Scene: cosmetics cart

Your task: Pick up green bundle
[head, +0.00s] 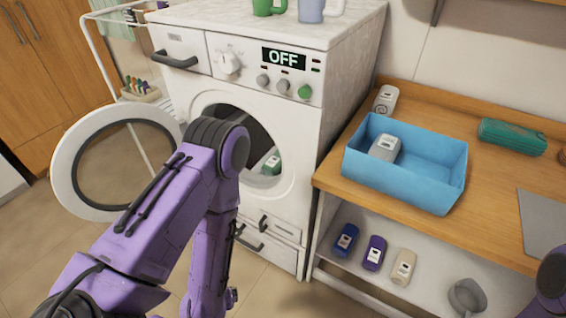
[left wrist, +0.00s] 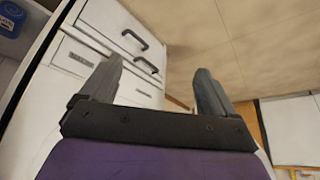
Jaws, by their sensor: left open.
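The green bundle (head: 513,137) looks like a dark green roll lying on the wooden counter at the right of the head view, behind and to the right of the blue bin. Nothing touches it. My left gripper (left wrist: 157,72) is open and empty in the left wrist view, pointing over the floor beside the white drawers. In the head view my left arm hangs down in front of the washing machine, far from the bundle, and its gripper is mostly hidden. My right gripper is not visible; only a purple part of my right arm shows at the lower right edge.
The washing machine (head: 280,120) has its round door (head: 70,165) open, with a green-and-white bottle inside. The blue bin (head: 400,185) holds a grey bottle. Several bottles stand on the shelf (head: 335,262) below. A grey board (head: 545,220) lies on the counter.

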